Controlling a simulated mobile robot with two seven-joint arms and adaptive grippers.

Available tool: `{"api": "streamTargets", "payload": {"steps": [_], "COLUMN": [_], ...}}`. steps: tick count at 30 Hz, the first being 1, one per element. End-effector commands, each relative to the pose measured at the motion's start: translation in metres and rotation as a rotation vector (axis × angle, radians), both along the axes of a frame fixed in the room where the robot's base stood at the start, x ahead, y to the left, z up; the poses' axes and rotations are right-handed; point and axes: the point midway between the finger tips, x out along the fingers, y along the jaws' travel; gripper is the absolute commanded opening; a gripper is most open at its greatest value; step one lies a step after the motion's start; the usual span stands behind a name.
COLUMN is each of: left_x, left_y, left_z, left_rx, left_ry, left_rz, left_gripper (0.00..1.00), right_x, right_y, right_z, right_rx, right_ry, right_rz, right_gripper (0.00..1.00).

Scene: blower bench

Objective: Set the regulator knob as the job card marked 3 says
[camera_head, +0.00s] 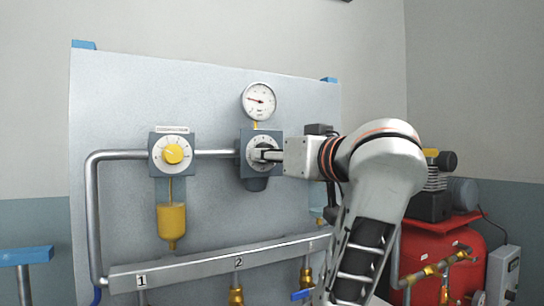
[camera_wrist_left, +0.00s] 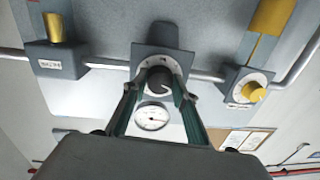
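The regulator (camera_head: 261,158) is a grey block on the panel with a white dial and a dark knob; it also shows in the left wrist view, upside down, where the knob (camera_wrist_left: 160,80) is clear. My left gripper (camera_head: 268,154) is at the front of this regulator. In the left wrist view its two fingers (camera_wrist_left: 156,92) stand on either side of the knob, with a gap visible on the left, so it looks open. The knob's setting is too small to read. The job card marked 3 cannot be made out. My right gripper is not in view.
A round gauge (camera_head: 259,101) sits just above the regulator. A yellow knob (camera_head: 173,154) on another unit is to the left, above a yellow bowl (camera_head: 171,222). A numbered manifold (camera_head: 215,262) runs below. A red compressor tank (camera_head: 440,255) stands right.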

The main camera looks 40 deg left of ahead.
Motion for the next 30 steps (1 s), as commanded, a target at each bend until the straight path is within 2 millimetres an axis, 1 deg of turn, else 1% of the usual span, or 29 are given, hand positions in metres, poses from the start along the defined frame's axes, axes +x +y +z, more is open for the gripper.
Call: {"api": "streamTargets", "payload": {"steps": [8, 14, 20, 30], "left_x": [0.0000, -0.0005, -0.0010, -0.0026], "left_y": [0.0000, 0.0001, -0.0002, 0.0002], "left_z": [-0.0001, -0.0003, -0.0002, 0.0004], "left_rx": [0.008, 0.035, 0.080, 0.171], "left_ry": [0.029, 0.121, 0.278, 0.589], "left_rz": [0.000, 0.001, -0.001, -0.002], "left_gripper": [0.06, 0.06, 0.06, 0.06], "right_x": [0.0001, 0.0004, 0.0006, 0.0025], "right_y": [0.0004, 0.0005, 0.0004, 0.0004], "right_z": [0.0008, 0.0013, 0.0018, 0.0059], "right_rx": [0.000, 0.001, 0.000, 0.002], "right_ry": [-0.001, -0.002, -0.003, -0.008], "right_rz": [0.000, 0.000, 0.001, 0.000], "right_gripper": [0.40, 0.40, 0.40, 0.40]}}
